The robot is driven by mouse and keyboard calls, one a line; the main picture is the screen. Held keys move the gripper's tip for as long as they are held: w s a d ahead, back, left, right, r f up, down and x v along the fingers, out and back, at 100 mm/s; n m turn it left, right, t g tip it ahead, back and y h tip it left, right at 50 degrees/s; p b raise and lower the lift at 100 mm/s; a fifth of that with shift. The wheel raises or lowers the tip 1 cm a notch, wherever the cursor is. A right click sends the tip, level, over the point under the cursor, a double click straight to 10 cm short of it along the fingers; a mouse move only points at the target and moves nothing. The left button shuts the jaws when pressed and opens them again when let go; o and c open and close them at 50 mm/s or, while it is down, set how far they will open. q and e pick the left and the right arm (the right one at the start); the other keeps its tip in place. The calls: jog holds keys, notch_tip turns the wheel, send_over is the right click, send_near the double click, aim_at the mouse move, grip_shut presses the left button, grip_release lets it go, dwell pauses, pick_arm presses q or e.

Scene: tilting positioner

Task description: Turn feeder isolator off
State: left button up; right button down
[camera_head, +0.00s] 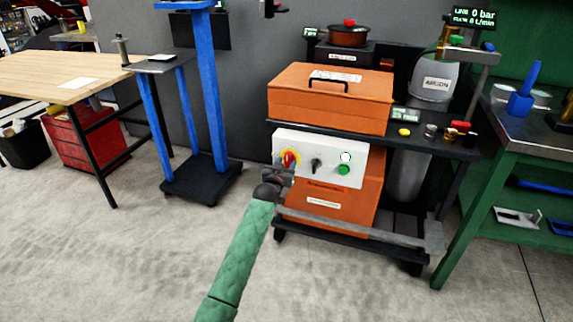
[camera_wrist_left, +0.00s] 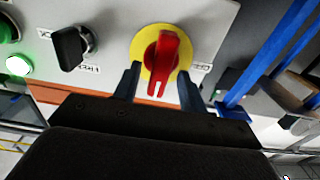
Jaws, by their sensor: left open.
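The feeder isolator is a red rotary handle on a yellow disc (camera_head: 289,159), at the left end of the white control panel (camera_head: 318,150). In the left wrist view the red handle (camera_wrist_left: 161,62) lies between my two fingertips, with its length running along the view's vertical. My left gripper (camera_head: 284,173) is right in front of it, and in the wrist view the open fingers (camera_wrist_left: 160,85) stand on either side of the handle. I cannot tell whether they touch it. The label beside the disc is partly hidden by a finger. My right gripper is not in view.
A black selector knob (camera_head: 316,164) and a lit green button (camera_head: 344,170) sit on the same panel. The orange feeder case (camera_head: 330,100) is above it. A blue stand (camera_head: 205,100) is to the left, and a green workbench (camera_head: 500,150) to the right. The floor between is clear.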

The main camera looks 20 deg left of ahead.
pick_arm(q)
jog(key=shift+w, duration=0.35)
jog(key=shift+c, duration=0.2)
grip_shut()
